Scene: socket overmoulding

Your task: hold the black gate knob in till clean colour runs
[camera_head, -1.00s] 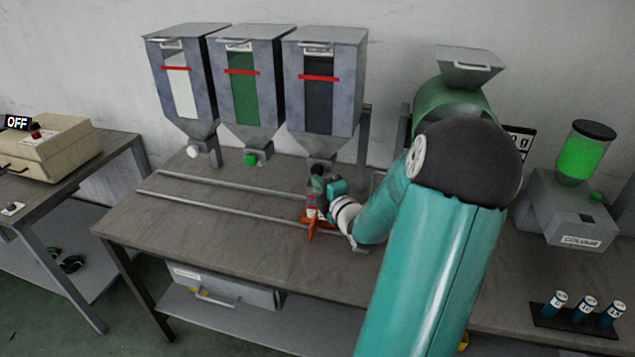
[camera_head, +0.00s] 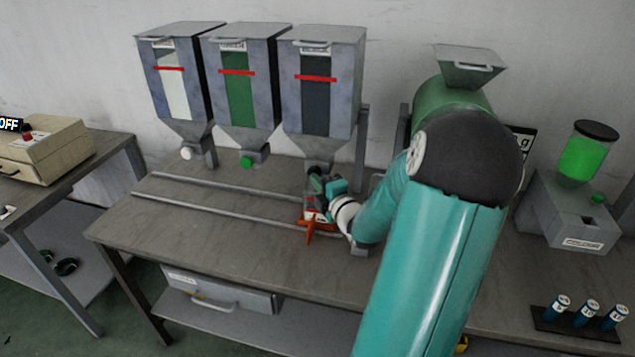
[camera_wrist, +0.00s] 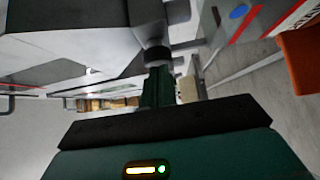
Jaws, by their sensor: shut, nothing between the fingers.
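The black gate knob (camera_wrist: 156,54) shows in the wrist view, on the outlet under the hopper of dark material (camera_head: 318,100). My gripper (camera_wrist: 157,76) is shut and empty, its green fingertips pointing at the knob's face and seeming to touch it. How far in the knob sits I cannot tell. In the head view my gripper (camera_head: 318,184) is under that hopper's outlet and hides the knob. An orange-based vessel (camera_head: 310,226) stands below the outlet; its orange part (camera_wrist: 302,58) is at the right of the wrist view. Its contents and any falling material cannot be made out.
Hoppers of white (camera_head: 172,90) and green material (camera_head: 238,90) stand to the left. Two rails (camera_head: 215,203) run along the bench (camera_head: 190,235). A green-filled colour unit (camera_head: 580,205) stands at the right, with several blue-and-white cylinders in front. The bench's left part is clear.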

